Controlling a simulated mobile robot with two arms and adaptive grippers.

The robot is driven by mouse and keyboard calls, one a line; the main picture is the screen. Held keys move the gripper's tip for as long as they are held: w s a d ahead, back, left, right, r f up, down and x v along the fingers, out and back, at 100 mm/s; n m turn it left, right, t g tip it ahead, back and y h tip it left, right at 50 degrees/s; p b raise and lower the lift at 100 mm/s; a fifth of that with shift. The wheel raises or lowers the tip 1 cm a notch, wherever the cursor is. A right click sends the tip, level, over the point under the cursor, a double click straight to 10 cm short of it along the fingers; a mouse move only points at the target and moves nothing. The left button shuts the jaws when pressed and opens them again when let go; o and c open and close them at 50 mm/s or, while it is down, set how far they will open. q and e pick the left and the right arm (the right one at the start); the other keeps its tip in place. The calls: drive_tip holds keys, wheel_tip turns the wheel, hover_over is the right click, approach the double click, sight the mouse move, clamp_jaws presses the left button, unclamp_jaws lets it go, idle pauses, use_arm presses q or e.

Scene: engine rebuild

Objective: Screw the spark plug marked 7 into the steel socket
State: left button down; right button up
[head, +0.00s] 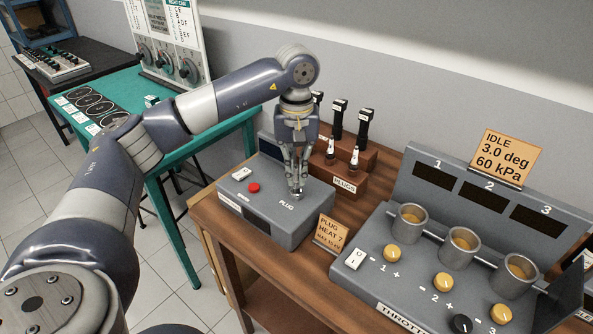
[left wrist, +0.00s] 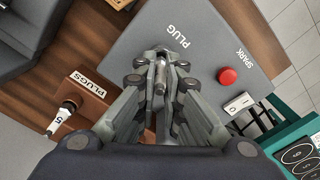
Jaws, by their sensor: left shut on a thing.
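My left gripper (head: 296,190) points down over the grey tester box (head: 262,212), beside its PLUG lettering. In the left wrist view my left gripper (left wrist: 160,62) is shut on a small metallic piece, the spark plug (left wrist: 160,88), between its fingertips. Its mark cannot be read. The steel socket is hidden under or behind the fingertips, so I cannot tell how far the plug sits in it. A card (head: 332,233) in front of the box reads PLUG HEAT 7. My right gripper is not in view.
A wooden PLUGS rack (head: 345,186) stands close behind the box; its plug marked 5 (left wrist: 58,118) shows in the left wrist view. The box has a red button (head: 254,187) and a white switch (head: 242,173). A throttle unit (head: 400,290) with metal cups stands to the right.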

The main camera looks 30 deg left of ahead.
use_arm(q)
drive_tip(key=shift+m, duration=0.9)
drive_tip(key=c, duration=1.6)
unclamp_jaws()
drive_tip(key=shift+c, duration=0.2)
drive_tip(key=shift+r, duration=0.15)
drive_tip(key=shift+r+p, duration=2.9)
drive_tip(key=shift+r, duration=1.25)
